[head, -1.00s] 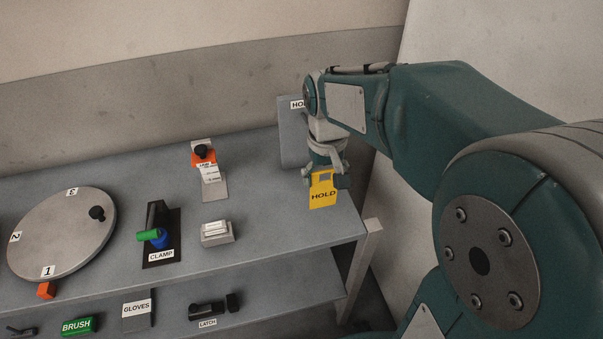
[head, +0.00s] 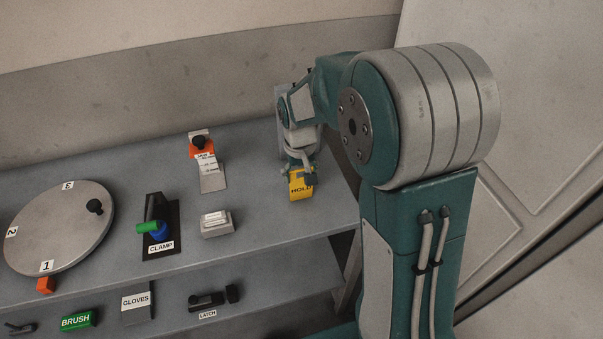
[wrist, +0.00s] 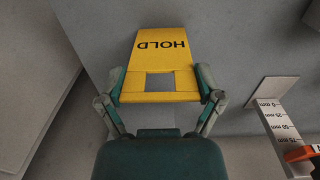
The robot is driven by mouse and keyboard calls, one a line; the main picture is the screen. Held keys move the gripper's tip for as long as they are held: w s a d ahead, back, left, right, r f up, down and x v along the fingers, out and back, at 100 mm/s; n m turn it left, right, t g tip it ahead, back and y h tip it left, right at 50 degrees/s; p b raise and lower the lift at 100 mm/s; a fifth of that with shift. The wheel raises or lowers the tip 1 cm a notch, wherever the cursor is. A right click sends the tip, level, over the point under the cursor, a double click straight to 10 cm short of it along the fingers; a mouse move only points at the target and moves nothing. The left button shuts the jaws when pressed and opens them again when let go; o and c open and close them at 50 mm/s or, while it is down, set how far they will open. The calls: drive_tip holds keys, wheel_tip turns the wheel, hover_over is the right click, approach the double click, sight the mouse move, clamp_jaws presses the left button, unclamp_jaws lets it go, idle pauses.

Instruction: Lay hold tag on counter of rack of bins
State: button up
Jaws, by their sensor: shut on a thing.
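The yellow hold tag (head: 302,187), lettered HOLD, is in my gripper (head: 299,174) near the right end of the grey counter (head: 270,215). In the wrist view the tag (wrist: 160,52) reaches out ahead of the fingers, its square cutout near them. My gripper (wrist: 160,97) is shut on the tag, with one finger at each side edge. The tag is over the counter; I cannot tell whether it touches the surface. My arm hides most of the upright plate behind the gripper in the head view.
On the counter stand a numbered turntable (head: 60,228), a CLAMP fixture (head: 160,232), a small grey block (head: 217,223) and a gauge with an orange slider (head: 203,152). The lower shelf holds BRUSH (head: 77,320), GLOVES (head: 137,302) and LATCH (head: 208,300) items. The counter's front right is clear.

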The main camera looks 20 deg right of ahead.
drive_tip(key=shift+a, duration=0.2)
drive_tip(key=o, duration=0.7)
drive_tip(key=shift+d, duration=0.15)
drive_tip(key=shift+c, duration=0.2)
drive_tip(key=shift+d, duration=0.3)
drive_tip(key=r, duration=1.2)
drive_tip(key=shift+a, duration=0.3)
drive_tip(key=s+r+t, duration=0.2)
drive_tip(key=s, duration=0.8)
drive_tip(key=s+r+t, duration=0.1)
drive_tip(key=s+t, duration=0.2)
drive_tip(key=s, duration=0.8)
drive_tip(key=shift+d+r+t, duration=0.15)
drive_tip(key=shift+r+t, duration=0.15)
drive_tip(key=shift+r, duration=0.1)
